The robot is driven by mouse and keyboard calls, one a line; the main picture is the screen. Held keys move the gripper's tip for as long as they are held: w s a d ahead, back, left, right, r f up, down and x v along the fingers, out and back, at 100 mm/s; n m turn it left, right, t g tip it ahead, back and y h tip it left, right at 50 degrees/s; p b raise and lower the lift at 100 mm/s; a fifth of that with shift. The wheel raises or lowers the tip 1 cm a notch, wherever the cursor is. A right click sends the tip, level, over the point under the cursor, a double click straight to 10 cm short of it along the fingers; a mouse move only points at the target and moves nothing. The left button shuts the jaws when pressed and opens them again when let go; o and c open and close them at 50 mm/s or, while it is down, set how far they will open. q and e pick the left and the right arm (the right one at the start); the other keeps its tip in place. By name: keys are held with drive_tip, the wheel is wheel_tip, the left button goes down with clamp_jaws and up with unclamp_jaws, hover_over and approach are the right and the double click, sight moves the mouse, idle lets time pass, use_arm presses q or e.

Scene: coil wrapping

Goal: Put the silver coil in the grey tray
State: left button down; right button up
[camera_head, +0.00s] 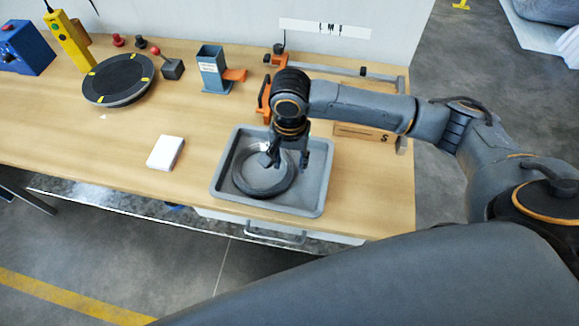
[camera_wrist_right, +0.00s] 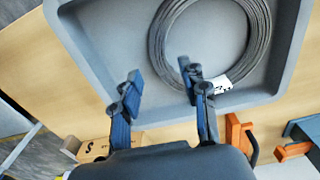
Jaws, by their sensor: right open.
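The silver coil (camera_head: 263,190) lies inside the grey tray (camera_head: 317,209), towards its left side, in the head view. In the right wrist view the coil (camera_wrist_right: 259,41) is a ring of wound wire with a small white label, lying on the floor of the tray (camera_wrist_right: 300,45). My right gripper (camera_head: 286,158) is above the tray at the coil's far side. Its fingers (camera_wrist_right: 158,80) are apart with nothing between them in the wrist view. One fingertip overlaps the coil's edge in that view; I cannot tell if it touches. My left gripper is out of view.
A white block (camera_head: 165,153) sits left of the tray. A black turntable (camera_head: 119,78), a blue-grey holder (camera_head: 213,70) and a yellow device (camera_head: 70,42) stand farther back. An orange clamp and rail (camera_head: 330,68) lie behind my arm.

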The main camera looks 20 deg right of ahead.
wheel_tip(320, 180, up, 9)
drive_tip(key=shift+f, duration=0.2)
drive_tip(key=shift+s+f, duration=0.1)
idle(0.5)
